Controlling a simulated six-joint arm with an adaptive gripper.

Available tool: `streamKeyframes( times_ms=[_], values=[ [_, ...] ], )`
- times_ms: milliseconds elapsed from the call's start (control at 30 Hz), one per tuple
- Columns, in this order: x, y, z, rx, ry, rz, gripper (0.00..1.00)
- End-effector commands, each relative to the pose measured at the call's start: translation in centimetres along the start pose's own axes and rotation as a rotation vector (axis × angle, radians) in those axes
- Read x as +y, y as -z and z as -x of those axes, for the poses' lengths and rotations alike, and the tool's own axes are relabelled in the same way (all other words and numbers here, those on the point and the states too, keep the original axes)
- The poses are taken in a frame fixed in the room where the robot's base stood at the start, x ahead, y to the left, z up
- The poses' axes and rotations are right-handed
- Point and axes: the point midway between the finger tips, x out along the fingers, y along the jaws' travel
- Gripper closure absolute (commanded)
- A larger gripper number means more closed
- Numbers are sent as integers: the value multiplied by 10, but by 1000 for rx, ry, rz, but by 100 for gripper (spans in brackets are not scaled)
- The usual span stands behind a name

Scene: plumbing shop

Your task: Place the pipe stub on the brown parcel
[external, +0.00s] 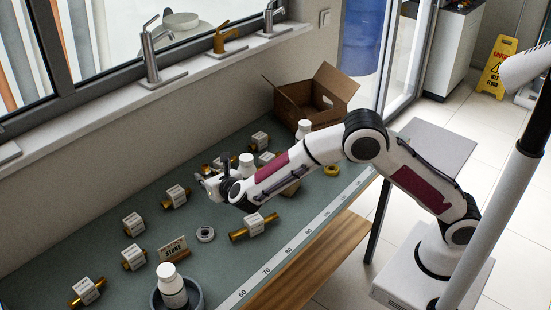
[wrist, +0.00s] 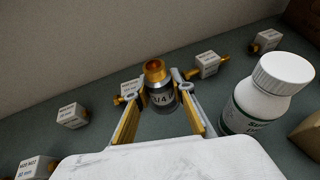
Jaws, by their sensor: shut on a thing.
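My gripper (wrist: 161,93) is shut on the pipe stub (wrist: 155,70), a short piece with a brass end and a dark grey body with a pale "3/4" marking. It stands roughly upright between the fingertips in the wrist view. In the external view my gripper (external: 213,184) is over the middle of the bench, and the stub is hard to make out there. The brown parcel (external: 291,188) is mostly hidden behind my arm in the external view. A brown corner at the right edge of the wrist view (wrist: 308,134) looks like part of it.
A white bottle (wrist: 272,90) stands close to the right of my gripper. Several labelled brass fittings, such as one (external: 254,226) near the ruler edge, are spread about. An open cardboard box (external: 312,97) stands at the back. A sign (external: 173,249) and a bowl (external: 194,301) are in front.

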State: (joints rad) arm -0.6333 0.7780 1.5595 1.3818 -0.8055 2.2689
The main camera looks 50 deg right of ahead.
Motion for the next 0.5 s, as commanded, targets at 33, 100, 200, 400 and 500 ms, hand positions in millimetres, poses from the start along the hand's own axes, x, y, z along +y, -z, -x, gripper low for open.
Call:
streamKeyframes(
  times_ms=[33, 100, 200, 400, 500],
  values=[
    [0, -4, 1, -4, -1, -2, 100],
    [0, -7, 2, -4, -1, -3, 100],
    [0, -15, 6, -5, -1, -4, 100],
    [0, -47, 19, -7, -1, -7, 100],
    [0, -65, 26, -7, -1, -5, 100]
  ],
)
